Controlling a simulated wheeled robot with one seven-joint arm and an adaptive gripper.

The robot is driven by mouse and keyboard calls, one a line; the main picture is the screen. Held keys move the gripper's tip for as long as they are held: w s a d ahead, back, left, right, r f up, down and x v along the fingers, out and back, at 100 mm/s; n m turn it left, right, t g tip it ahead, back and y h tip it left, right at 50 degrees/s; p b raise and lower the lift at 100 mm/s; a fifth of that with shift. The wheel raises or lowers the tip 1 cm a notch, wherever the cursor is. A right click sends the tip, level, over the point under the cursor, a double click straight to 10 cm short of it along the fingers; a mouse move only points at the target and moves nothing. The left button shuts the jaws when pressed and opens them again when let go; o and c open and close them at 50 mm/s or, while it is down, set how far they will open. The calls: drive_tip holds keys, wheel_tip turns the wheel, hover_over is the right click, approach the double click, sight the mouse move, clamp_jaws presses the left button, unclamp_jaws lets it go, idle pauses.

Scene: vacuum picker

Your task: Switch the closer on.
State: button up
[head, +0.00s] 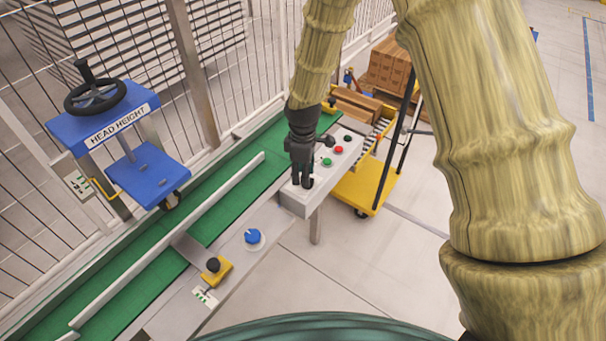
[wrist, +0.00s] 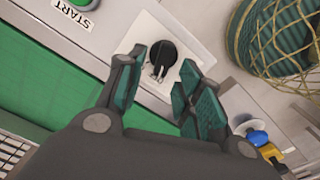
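A black rotary knob (wrist: 162,56) with a pale pointer mark sits on the light control box (head: 290,203). No label for it is readable, so I cannot confirm that it is the closer switch. My gripper (head: 303,182) points down over the near end of the box. In the wrist view its fingers (wrist: 162,68) are apart, with the knob showing between and just beyond their tips. I see no clear contact. In the head view the gripper largely covers the knob.
A green START button (wrist: 75,14) is beside the knob; red (head: 338,150) and black (head: 347,138) controls lie farther along. A green conveyor (head: 215,215) runs alongside. A blue knob (head: 253,237) and yellow-based crank (head: 214,268) are nearer me. A yellow cart (head: 365,187) stands behind the box.

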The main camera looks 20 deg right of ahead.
drive_tip(key=shift+f, duration=0.6)
drive_tip(key=shift+c, duration=0.2)
clamp_jaws()
drive_tip(key=shift+r+m, duration=0.1)
drive_tip(key=shift+m, duration=0.2)
drive_tip(key=m+p, duration=0.2)
drive_tip(key=m, duration=0.1)
drive_tip(key=shift+w+d, duration=0.15)
drive_tip(key=shift+w+d+m+p, duration=0.15)
drive_tip(key=shift+m+p, duration=0.5)
drive_tip(key=shift+m, duration=0.7)
drive_tip(key=shift+d+m+p, duration=0.1)
drive_tip(key=shift+m+p, duration=0.55)
drive_tip(key=shift+m, duration=0.7)
